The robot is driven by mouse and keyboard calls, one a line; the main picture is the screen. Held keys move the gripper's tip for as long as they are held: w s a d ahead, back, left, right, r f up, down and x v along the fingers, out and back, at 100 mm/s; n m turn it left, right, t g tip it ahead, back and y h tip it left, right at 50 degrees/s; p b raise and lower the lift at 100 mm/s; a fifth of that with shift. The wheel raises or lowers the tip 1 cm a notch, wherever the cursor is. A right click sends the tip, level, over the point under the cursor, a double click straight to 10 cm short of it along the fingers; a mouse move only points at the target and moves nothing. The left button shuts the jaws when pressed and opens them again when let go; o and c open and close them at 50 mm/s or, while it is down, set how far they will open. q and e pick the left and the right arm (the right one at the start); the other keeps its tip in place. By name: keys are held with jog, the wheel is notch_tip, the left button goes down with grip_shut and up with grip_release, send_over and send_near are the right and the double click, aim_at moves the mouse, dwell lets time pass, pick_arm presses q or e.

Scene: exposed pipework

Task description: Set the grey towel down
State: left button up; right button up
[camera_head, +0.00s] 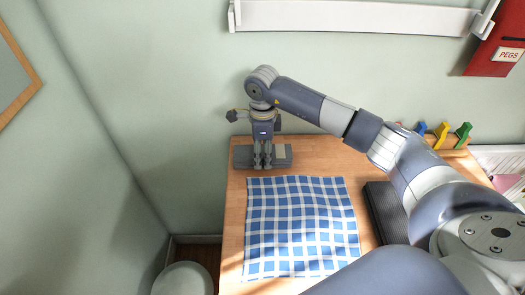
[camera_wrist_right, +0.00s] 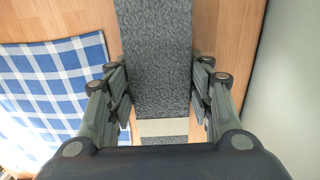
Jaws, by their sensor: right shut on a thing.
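The grey towel (camera_head: 243,156) is a folded dark strip at the back left of the wooden table (camera_head: 233,215), with a pale patch on its right part. It also shows in the right wrist view (camera_wrist_right: 155,60), running between the fingers. My right gripper (camera_head: 262,166) points down over the towel's middle and is shut on it. The towel looks level and very close to the tabletop; whether it touches cannot be told. My left gripper is not in view.
A blue and white checked cloth (camera_head: 300,230) lies flat in front of the towel. A dark ribbed object (camera_head: 384,212) lies right of it. Coloured pegs (camera_head: 441,133) stand at the back right, below a red PEGS box (camera_head: 497,52). The wall is close behind.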

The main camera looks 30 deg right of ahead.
jog(key=shift+f, duration=0.2)
jog(key=o, duration=1.1)
jog(key=shift+r, duration=0.15)
jog(key=shift+r, duration=0.2)
jog(key=shift+r+b, duration=1.7)
jog(key=shift+r, duration=4.2)
